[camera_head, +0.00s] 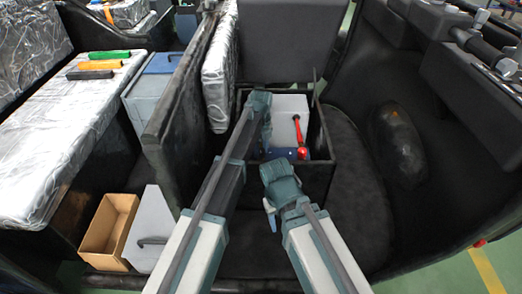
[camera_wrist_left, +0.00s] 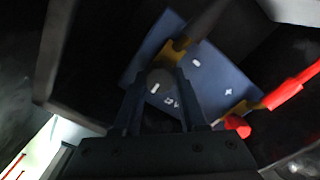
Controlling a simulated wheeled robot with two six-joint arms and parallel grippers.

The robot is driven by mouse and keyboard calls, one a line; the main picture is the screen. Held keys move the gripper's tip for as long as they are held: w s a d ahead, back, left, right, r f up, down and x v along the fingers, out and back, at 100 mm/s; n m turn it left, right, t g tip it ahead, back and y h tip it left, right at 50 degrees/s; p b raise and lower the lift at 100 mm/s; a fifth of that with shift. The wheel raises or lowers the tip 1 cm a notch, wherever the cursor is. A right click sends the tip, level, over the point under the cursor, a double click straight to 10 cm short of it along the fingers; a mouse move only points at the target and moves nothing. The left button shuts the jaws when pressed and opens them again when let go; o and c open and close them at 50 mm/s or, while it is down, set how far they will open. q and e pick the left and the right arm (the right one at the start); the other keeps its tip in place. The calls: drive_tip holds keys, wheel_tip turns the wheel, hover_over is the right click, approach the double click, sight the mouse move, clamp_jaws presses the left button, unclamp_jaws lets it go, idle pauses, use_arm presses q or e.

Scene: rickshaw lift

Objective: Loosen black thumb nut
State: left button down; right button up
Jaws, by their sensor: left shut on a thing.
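A blue battery (camera_wrist_left: 208,78) with white plus and minus marks fills the middle of the left wrist view. Its blue top shows partly in the head view (camera_head: 292,154), inside the dark box. My left gripper (camera_wrist_left: 158,78) reaches down to the battery's minus side, its fingers shut around a small dark grey round piece, seemingly the black thumb nut (camera_wrist_left: 160,82). A brass-coloured terminal clamp (camera_wrist_left: 177,50) with a black cable sits just beyond it. My right gripper (camera_head: 273,188) hangs outside the box's near side; its fingers are not clear.
A red cable (camera_wrist_left: 294,86) and red knob (camera_wrist_left: 237,125) are at the other terminal. The dark box walls (camera_head: 318,172) surround the battery closely. A silver-covered seat (camera_head: 75,120) with coloured-handled tools and an open cardboard box (camera_head: 94,265) lie to the left.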

use_arm(q)
drive_tip(key=n, duration=0.6)
drive_tip(key=shift+n, duration=0.3)
drive_tip(key=n, duration=0.6)
drive_tip(key=shift+w, duration=0.1)
drive_tip(key=n, duration=0.6)
drive_tip(key=shift+n, duration=0.4)
drive_tip(key=n, duration=0.6)
drive_tip(key=shift+n, duration=0.3)
drive_tip(key=shift+c, duration=2.2)
unclamp_jaws()
